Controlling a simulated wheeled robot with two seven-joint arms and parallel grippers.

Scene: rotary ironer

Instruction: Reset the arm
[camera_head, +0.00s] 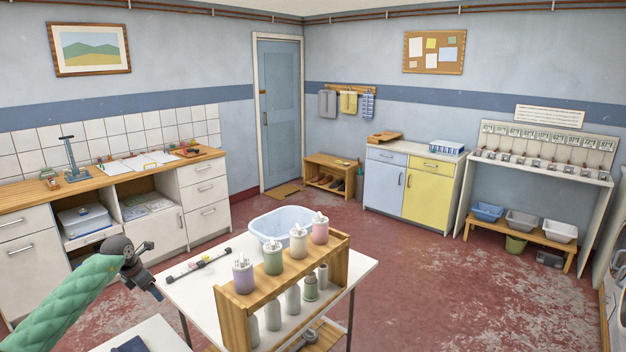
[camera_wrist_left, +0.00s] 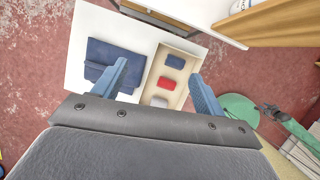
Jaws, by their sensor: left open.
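My left arm, in a green quilted sleeve, comes in from the left in the head view. Its gripper (camera_head: 153,272) hangs in the air left of the white table with the bottle rack. In the left wrist view the two blue fingers of the left gripper (camera_wrist_left: 158,92) are spread apart with nothing between them. Below them is a white surface (camera_wrist_left: 88,35) with a folded dark blue cloth (camera_wrist_left: 103,55) and a shallow tray (camera_wrist_left: 186,46) holding blue, red and grey blocks. My right gripper is in neither view.
The white table (camera_head: 215,300) carries a wooden rack (camera_head: 290,290) with several bottles, a pale blue basin (camera_head: 270,222) and a dark rod (camera_head: 198,264). A long counter (camera_head: 20,195) runs along the left wall. Open red floor (camera_head: 420,290) lies to the right.

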